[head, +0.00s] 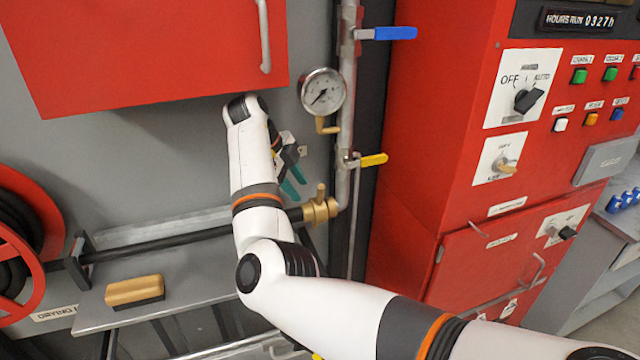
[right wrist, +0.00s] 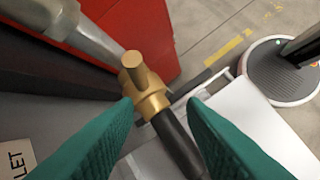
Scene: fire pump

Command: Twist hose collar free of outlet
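The brass hose collar (head: 320,210), with a stubby lug standing up, sits at the foot of the grey outlet pipe (head: 343,192). The black hose (head: 165,238) runs left from it. My right gripper (head: 293,186) is just above and left of the collar. In the right wrist view, its teal fingers (right wrist: 160,106) are spread apart. The brass collar (right wrist: 149,92) and its lug show beyond the gap, with the hose (right wrist: 178,143) running back between the fingers. I see no contact with the collar. My left gripper is not in the head view.
A red hose reel (head: 25,245) stands at the left. A brush (head: 134,290) lies on the grey shelf (head: 190,312). A gauge (head: 322,91), a yellow-handled valve (head: 373,160) and a blue lever (head: 395,33) are on the pipework. The red control cabinet (head: 440,110) stands right.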

